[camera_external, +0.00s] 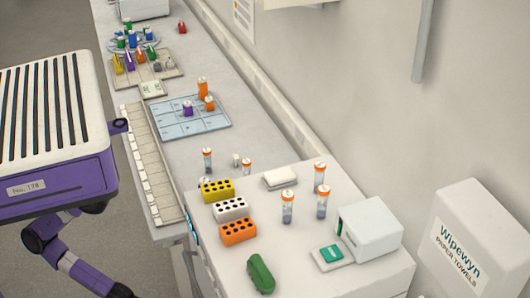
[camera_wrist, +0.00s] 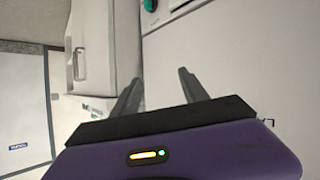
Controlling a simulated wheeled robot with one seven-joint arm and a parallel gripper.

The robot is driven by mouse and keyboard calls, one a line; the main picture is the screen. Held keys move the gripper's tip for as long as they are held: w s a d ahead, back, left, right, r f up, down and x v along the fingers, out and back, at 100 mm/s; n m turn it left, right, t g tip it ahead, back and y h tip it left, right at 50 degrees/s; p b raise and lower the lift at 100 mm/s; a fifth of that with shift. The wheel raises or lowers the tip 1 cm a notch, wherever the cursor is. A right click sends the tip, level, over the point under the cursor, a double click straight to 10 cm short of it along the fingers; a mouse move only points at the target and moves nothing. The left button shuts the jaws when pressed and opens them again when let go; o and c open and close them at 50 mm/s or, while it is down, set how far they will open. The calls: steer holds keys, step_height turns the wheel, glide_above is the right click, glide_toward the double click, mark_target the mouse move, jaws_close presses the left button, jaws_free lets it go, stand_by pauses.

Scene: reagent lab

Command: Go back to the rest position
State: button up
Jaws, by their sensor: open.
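My gripper (camera_wrist: 160,82) shows in the wrist view with its two dark fingers spread apart. It is open and nothing is between the fingers. Pale cabinet or wall surfaces lie beyond it. In the external view my purple arm shows at the lower left, beside the bench, and the gripper itself is out of the frame. My white and purple body stands to the left of the bench.
The long bench (camera_external: 205,150) carries a blue mat (camera_external: 175,128) with purple and orange items. The nearer bench top (camera_external: 290,270) holds yellow (camera_external: 217,190), white (camera_external: 231,209) and orange (camera_external: 238,232) racks, orange-capped tubes (camera_external: 288,207), a green object (camera_external: 260,274) and a white device (camera_external: 370,230). Floor shows at left.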

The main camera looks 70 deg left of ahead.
steer(key=w+a+r+n+t+y+p, duration=0.1)
steer(key=a+r+n+t+y, duration=0.2)
steer(key=a+r, duration=0.6)
steer(key=w+a+r+n+t+y+p, duration=0.1)
steer(key=w+a+r+n+t+y, duration=0.1)
steer(key=a+r+y, duration=0.3)
steer(key=a+r+n, duration=0.1)
steer(key=a+r, duration=0.3)
steer(key=a, duration=0.6)
steer(key=shift+a+r+n+t+y, duration=0.2)
steer(key=shift+a+n+t+y, duration=0.05)
steer(key=shift+n+t+y, duration=0.15)
